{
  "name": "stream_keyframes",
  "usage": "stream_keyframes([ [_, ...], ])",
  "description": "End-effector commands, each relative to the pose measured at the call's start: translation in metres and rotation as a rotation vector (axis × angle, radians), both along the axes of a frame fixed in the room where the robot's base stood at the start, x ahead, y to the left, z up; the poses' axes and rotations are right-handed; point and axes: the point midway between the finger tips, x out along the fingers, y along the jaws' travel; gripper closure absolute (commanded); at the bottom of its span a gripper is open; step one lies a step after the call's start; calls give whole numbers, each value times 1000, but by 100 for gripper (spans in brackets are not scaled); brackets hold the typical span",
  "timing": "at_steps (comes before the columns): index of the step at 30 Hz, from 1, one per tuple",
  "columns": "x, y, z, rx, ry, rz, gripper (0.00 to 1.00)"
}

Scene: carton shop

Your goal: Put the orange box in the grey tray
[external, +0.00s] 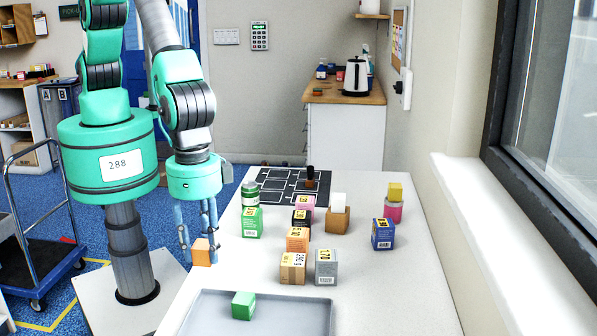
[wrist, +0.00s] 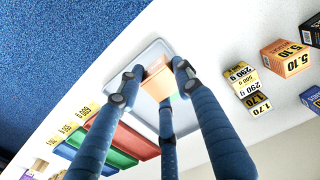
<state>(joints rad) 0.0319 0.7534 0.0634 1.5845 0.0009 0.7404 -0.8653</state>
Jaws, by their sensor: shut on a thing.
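My gripper (external: 199,256) points down by the table's left edge, with its fingers shut on a plain orange box (external: 201,252). In the wrist view the orange box (wrist: 157,82) sits between the fingertips, in front of the grey tray (wrist: 147,112). The box is held up; its exact height is hard to tell. The shallow grey tray (external: 200,302) lies at the near end of the table, cut off by the bottom of the external view. A green box (external: 243,305) is in it. In the wrist view that green box is mostly hidden.
Labelled boxes stand right of and behind the tray: brown (external: 292,268), grey (external: 326,267), orange (external: 297,240), green (external: 252,223) and blue (external: 383,234).

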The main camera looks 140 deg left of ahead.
Motion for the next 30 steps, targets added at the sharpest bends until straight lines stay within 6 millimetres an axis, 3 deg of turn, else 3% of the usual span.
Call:
stream_keyframes([
  [11,1,-3,-46,0,0,-1,100],
  [30,8,-3,-51,0,-1,-1,100],
])
